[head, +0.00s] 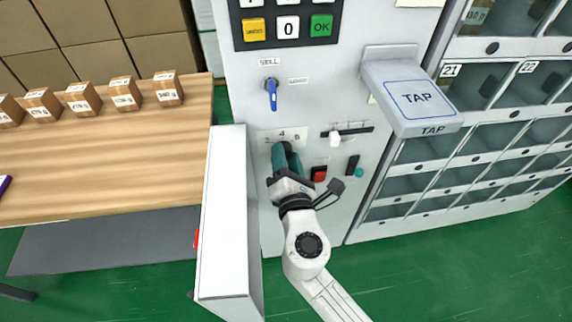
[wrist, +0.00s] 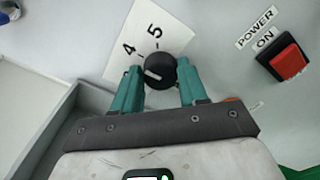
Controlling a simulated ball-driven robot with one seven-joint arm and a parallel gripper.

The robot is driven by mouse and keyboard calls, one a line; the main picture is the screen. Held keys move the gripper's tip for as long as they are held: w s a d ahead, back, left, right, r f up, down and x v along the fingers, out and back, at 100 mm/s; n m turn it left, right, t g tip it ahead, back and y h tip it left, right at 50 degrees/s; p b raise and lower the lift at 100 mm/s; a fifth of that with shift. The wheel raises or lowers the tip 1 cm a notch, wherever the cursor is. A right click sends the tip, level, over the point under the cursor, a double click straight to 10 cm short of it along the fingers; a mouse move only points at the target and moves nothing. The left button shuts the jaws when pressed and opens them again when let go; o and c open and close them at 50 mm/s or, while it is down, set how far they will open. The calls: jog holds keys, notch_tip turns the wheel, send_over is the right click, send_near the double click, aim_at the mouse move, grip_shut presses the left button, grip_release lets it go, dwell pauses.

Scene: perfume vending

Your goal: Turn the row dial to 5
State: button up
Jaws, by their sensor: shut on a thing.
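The row dial (wrist: 160,71) is a round black knob on the grey panel, seen in the wrist view. Its white mark lies on its left, lower side, pointing away from the printed 5. A white label (wrist: 146,38) above it carries the numbers 4 and 5, each with a short tick. My gripper (wrist: 160,75) has one teal finger on each side of the knob and is shut on it. In the head view my gripper (head: 284,157) reaches the panel below the number label (head: 288,134) and hides the dial.
A red POWER switch (wrist: 291,62) sits right of the dial. A blue key-like switch (head: 272,93) is above, a white slider (head: 335,138) to the right, and a TAP reader (head: 415,100) juts out further right.

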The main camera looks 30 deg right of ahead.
jog(key=m+b, duration=0.2)
jog(key=m, duration=0.1)
jog(key=m+b, duration=0.3)
jog(key=m, duration=0.1)
jog(key=m+b, duration=0.2)
jog(key=m, duration=0.1)
jog(key=shift+d+f+b, duration=0.1)
jog(key=shift+f+b, duration=0.25)
jog(key=shift+b, duration=0.05)
jog(key=shift+m, duration=0.4)
jog(key=o, duration=1)
jog(key=shift+r, duration=0.1)
jog(key=shift+o, duration=0.2)
jog(key=v, duration=1)
jog(key=shift+s+b, duration=0.35)
jog(key=shift+s, duration=0.05)
